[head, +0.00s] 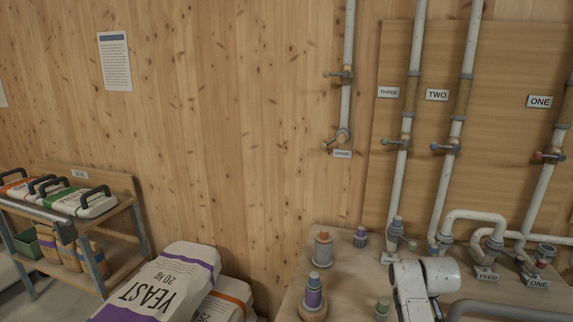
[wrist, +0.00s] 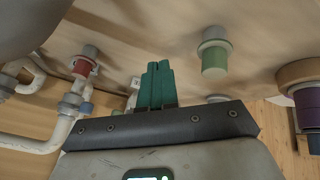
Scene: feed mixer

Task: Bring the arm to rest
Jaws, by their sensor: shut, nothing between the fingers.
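My gripper (wrist: 154,86) shows in the wrist view with its two green fingers pressed together and nothing between them. It is over the bench, apart from the fittings around it. My white arm (head: 424,277) reaches over the bench (head: 345,287) at the lower right of the head view. I cannot make out the fingers in the head view.
In the wrist view a green-banded fitting (wrist: 214,57) stands right of the fingers, a red one (wrist: 84,64) left, and a purple one (wrist: 308,106) far right. Pipes (head: 470,217) rise behind the bench. Yeast sacks (head: 165,285) lie left of it.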

